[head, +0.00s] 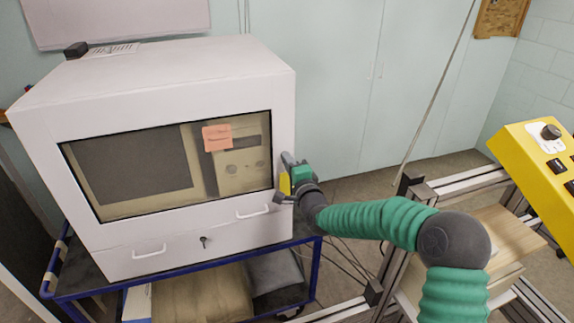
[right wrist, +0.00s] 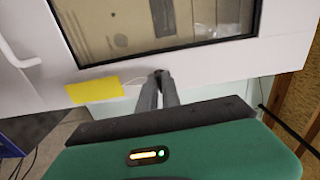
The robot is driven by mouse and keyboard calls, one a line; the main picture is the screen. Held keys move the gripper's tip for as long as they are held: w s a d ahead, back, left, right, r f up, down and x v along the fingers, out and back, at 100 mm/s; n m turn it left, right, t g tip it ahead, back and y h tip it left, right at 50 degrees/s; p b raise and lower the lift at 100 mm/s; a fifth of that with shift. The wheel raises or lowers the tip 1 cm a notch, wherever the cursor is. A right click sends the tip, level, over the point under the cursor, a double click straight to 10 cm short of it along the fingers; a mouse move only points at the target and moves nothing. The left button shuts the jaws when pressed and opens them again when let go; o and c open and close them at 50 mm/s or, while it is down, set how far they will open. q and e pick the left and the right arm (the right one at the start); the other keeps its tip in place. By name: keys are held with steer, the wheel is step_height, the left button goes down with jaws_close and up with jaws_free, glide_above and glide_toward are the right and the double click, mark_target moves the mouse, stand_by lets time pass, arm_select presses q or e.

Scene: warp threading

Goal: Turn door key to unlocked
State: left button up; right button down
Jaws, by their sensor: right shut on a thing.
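The white cabinet (head: 180,75) has a windowed door (head: 262,225) that looks closed. My right gripper (head: 281,197) is at the door's right edge, beside the window. In the right wrist view its fingertips (right wrist: 160,75) are together against the white door frame, shut on what appears to be the door key, which they hide. A yellow tag (right wrist: 94,90) hangs beside the fingertips, seemingly joined to them by a thin string. The tag also shows in the head view (head: 284,184). I cannot tell the key's angle. My left gripper is out of view.
A second, dark key (head: 204,241) sits in the lower front panel, between two white handles (head: 150,251) (head: 253,212). An orange note (head: 217,137) is on the window. The cabinet stands on a blue-framed cart (head: 316,270). A yellow control box (head: 535,165) and metal rails are at the right.

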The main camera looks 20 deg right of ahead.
steer(key=shift+d+f+m, duration=0.1)
steer(key=shift+d+m, duration=0.1)
steer(key=shift+m, duration=0.1)
steer(key=c, duration=1.7)
jaws_free()
steer(key=shift+c, duration=0.2)
steer(key=shift+o, duration=0.7)
steer(key=shift+d, duration=0.15)
steer(key=s+b, duration=0.1)
steer(key=s, duration=1.5)
steer(key=shift+s+d, duration=0.3)
steer(key=shift+s, duration=0.05)
steer(key=shift+f, duration=0.15)
